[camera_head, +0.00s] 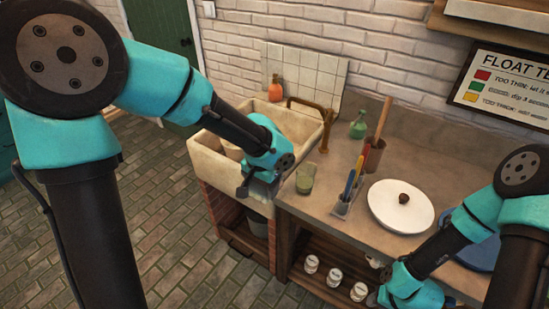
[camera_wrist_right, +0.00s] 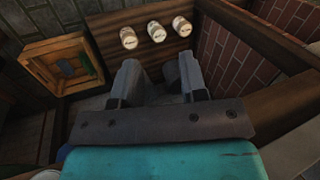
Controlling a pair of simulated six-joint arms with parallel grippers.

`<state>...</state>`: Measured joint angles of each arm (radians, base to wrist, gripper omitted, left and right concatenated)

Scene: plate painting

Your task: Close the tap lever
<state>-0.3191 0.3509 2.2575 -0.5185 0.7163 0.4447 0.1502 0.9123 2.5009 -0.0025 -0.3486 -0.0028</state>
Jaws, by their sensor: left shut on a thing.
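The brass tap (camera_head: 324,136) stands at the right back of the pale stone sink (camera_head: 208,158), its spout arching over the basin. I cannot clearly tell its lever from its body at this size. My left gripper (camera_head: 258,190) is at the front right of the sink, pointing down and apart from the tap. It is shut on a small pale grey thing, mostly hidden by the fingers. My right gripper (camera_wrist_right: 158,82) is open and empty in the right wrist view, low by the shelf under the counter.
A green glass (camera_head: 305,178) stands on the counter close right of my left gripper. An orange bottle (camera_head: 276,90) is behind the sink. White jars (camera_wrist_right: 156,31) line the shelf.

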